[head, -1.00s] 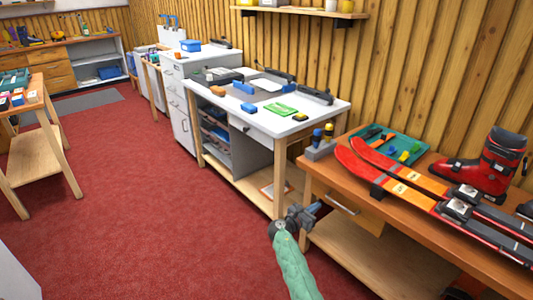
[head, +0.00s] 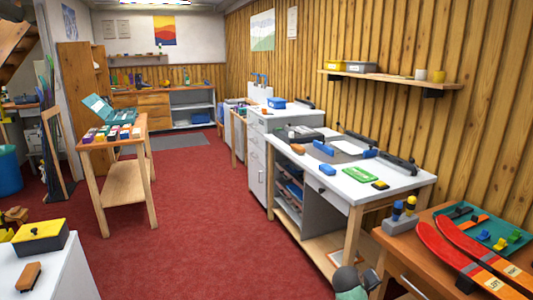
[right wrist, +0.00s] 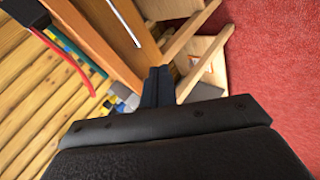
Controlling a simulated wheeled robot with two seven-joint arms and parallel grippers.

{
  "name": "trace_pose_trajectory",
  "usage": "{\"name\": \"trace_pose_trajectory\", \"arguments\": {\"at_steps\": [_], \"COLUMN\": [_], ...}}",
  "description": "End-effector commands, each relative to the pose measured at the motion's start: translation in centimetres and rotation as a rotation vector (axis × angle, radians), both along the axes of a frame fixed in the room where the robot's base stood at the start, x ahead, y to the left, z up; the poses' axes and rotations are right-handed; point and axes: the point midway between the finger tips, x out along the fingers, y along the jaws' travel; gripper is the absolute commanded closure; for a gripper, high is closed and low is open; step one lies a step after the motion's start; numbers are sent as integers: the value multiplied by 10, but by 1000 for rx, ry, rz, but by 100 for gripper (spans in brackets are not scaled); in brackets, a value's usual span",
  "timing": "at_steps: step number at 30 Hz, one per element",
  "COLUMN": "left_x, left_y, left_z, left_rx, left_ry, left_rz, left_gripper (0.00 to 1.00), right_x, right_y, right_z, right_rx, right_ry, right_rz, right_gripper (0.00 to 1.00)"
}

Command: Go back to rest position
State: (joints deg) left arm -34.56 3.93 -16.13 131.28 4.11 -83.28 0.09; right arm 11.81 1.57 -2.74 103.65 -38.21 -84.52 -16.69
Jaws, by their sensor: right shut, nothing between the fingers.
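My right gripper shows in the right wrist view (right wrist: 157,78) with its dark fingers together and nothing between them. In the head view only part of it (head: 371,279) shows at the bottom edge, in front of the orange-brown ski bench (head: 393,262). In the right wrist view its fingers point past the wooden bench edge, with the red floor at the right. I cannot tell the exact gap to the bench. My left gripper is in neither view.
Red skis (head: 450,257) and a green tray (head: 457,209) lie on the ski bench. A white-topped workbench (head: 400,176) stands behind it. A small wooden table (head: 138,129) stands at left. Red carpet (head: 200,220) between is clear.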

Motion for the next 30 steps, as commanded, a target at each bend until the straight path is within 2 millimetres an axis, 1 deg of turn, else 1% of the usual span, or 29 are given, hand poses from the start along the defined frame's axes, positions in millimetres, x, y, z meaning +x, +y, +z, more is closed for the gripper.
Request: {"name": "trace_pose_trajectory", "arguments": {"at_steps": [1, 2, 3, 5, 6, 8, 9, 11, 12, 14, 15, 19, 21, 23, 24, 26, 27, 30], "left_x": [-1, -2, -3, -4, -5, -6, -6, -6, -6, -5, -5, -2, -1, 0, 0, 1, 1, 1], "left_y": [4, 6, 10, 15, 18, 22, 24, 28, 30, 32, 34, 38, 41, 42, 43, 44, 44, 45], "left_z": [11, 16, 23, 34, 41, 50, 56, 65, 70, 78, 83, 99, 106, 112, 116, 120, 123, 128], "left_rx": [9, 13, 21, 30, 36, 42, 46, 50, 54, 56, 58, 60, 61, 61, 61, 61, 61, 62], "left_ry": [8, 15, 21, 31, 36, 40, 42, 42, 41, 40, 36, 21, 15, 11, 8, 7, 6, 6], "left_rz": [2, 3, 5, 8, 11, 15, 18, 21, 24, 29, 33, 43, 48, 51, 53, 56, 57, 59], "left_gripper": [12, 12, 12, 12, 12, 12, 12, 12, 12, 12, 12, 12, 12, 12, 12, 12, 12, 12], "right_x": [-16, -26, -41, -66, -83, -109, -126, -152, -169, -194, -210, -261, -288, -309, -324, -345, -359, -393], "right_y": [19, 31, 47, 73, 88, 109, 121, 138, 148, 162, 170, 190, 197, 201, 202, 205, 206, 209], "right_z": [8, 11, 14, 18, 21, 24, 26, 28, 30, 32, 33, 36, 35, 33, 30, 23, 18, 1], "right_rx": [105, 168, 254, 374, 443, 529, 577, 638, 672, 716, 742, 807, 827, 837, 841, 846, 848, 854], "right_ry": [-46, -69, -92, -110, -114, -107, -98, -80, -64, -39, -25, 22, 50, 74, 93, 125, 150, 215], "right_rz": [-4, -6, -5, 2, 11, 30, 45, 72, 92, 122, 139, 177, 185, 184, 180, 173, 165, 142], "right_gripper": [100, 100, 100, 100, 100, 100, 100, 100, 100, 100, 100, 100, 100, 100, 100, 100, 100, 100]}}
